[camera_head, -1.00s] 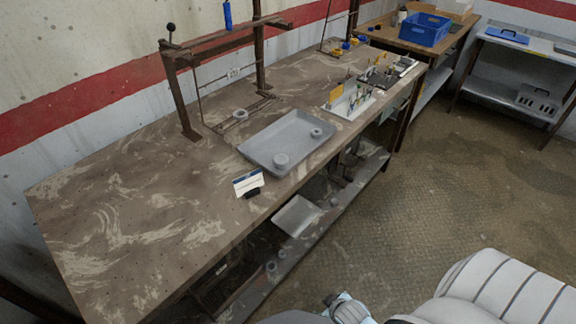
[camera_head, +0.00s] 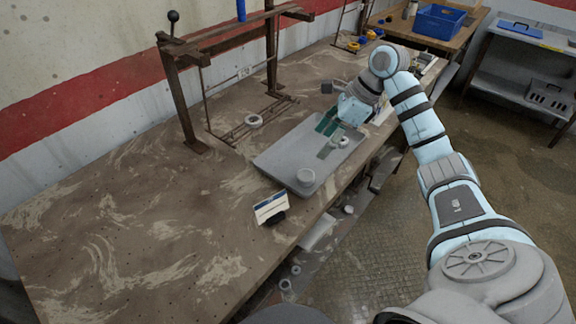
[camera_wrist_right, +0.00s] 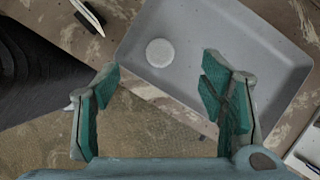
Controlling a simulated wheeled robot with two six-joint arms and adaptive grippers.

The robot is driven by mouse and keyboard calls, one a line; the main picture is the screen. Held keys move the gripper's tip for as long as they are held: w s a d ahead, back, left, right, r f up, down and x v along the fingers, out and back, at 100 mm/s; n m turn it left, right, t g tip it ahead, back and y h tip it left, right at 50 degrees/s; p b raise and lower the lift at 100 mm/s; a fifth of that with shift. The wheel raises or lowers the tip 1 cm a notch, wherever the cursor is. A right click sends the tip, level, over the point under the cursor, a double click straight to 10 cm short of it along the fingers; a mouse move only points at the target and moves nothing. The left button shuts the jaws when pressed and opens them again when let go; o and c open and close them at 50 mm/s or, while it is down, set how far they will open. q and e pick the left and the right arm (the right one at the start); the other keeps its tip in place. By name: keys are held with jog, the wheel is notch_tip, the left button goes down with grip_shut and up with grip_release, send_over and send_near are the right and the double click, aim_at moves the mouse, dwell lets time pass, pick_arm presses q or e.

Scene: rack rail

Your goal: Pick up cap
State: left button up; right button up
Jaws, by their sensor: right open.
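A grey tray (camera_head: 275,157) lies on the workbench and also shows in the right wrist view (camera_wrist_right: 265,45). In the wrist view, the open gripper (camera_wrist_right: 163,88) is empty, and one pale round cap (camera_wrist_right: 160,52) shows beyond and between the fingertips. The smaller piece cannot be made out there. My left gripper is out of view.
A metal frame (camera_head: 185,100) and a wire rack with a ring (camera_head: 254,120) stand behind. A blue crate (camera_head: 438,22) is at the back right. The bench's left part is clear.

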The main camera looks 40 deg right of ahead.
jog(key=d, duration=0.2)
send_near(306, 174)
jog(key=shift+s+a+f, duration=0.15)
jog(key=shift+a+f, duration=0.25)
jog(key=shift+f, duration=0.2)
jog(key=shift+s+a+f, duration=0.15)
jog(key=shift+a+f, duration=0.25)
jog(key=shift+f, duration=0.2)
jog(key=shift+h, duration=0.3)
jog(key=x, duration=0.3)
jog(key=w+x, duration=0.1)
jog(key=x, duration=0.2)
jog(key=shift+w+d+r, duration=0.1)
jog(key=shift+w, duration=0.1)
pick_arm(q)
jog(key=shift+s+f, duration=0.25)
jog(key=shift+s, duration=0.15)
pick_arm(e)
jog(key=shift+s, duration=0.1)
jog(key=shift+c, duration=0.2)
jog(key=c, duration=1.1)
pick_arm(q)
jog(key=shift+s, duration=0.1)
